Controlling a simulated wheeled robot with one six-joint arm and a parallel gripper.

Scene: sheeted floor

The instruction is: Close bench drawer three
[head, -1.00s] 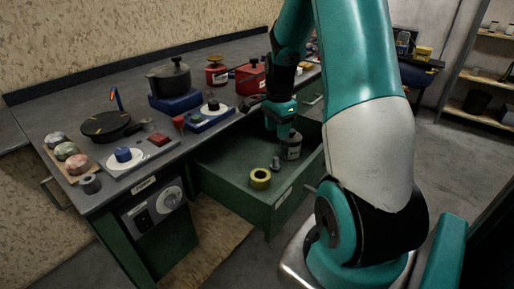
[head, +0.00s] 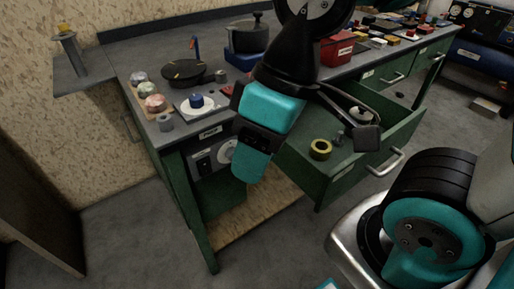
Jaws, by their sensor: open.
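A green bench drawer (head: 322,188) stands pulled out from the bench (head: 120,62), with a metal bar handle (head: 386,164) on its front. I cannot read a number on it. Inside lie a yellow ring (head: 320,149), a small grey bolt-like piece (head: 338,138) and a pale round-topped container (head: 361,115). My gripper (head: 250,168) is open and points down, in front of the bench's dial panel, left of the drawer in the picture. It holds nothing that I can see. My wrist hides part of the drawer's left side and the bench top.
On the bench top are a pot (head: 247,37), a black pan (head: 183,72), a red box (head: 336,48) and several small items. Other drawers (head: 392,73) farther right look shut. The floor (head: 130,235) in front of the bench's left end is clear.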

